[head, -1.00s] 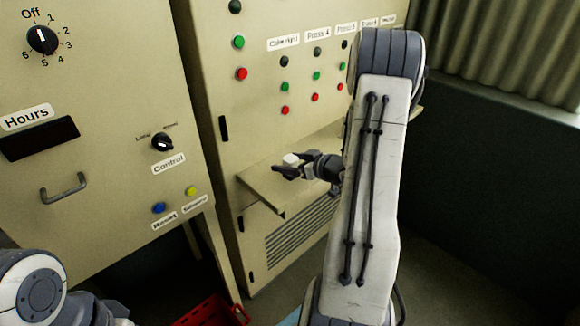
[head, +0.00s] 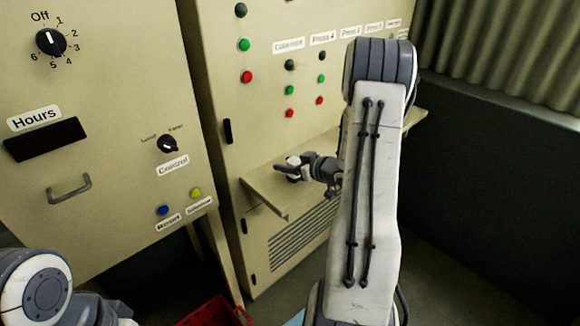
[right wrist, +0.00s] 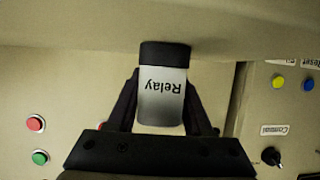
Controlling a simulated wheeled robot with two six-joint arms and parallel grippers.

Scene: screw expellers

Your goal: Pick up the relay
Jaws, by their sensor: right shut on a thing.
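The relay (right wrist: 162,95) is a pale block with a black base and the word "Relay", which reads upside down in the right wrist view. My right gripper (right wrist: 162,88) has a dark finger on each side of it and is shut on it. In the head view, my right gripper (head: 290,167) is at the beige shelf (head: 265,194) on the front of the cabinet. The relay is small there and partly hidden by the fingers. My left arm shows at the bottom left of the head view, but its gripper does not show.
The cabinet (head: 235,100) behind the shelf carries red and green buttons. A control panel (head: 110,110) with knobs and a handle stands to the left. A red crate (head: 212,312) is on the floor below. A dark wall is at the right.

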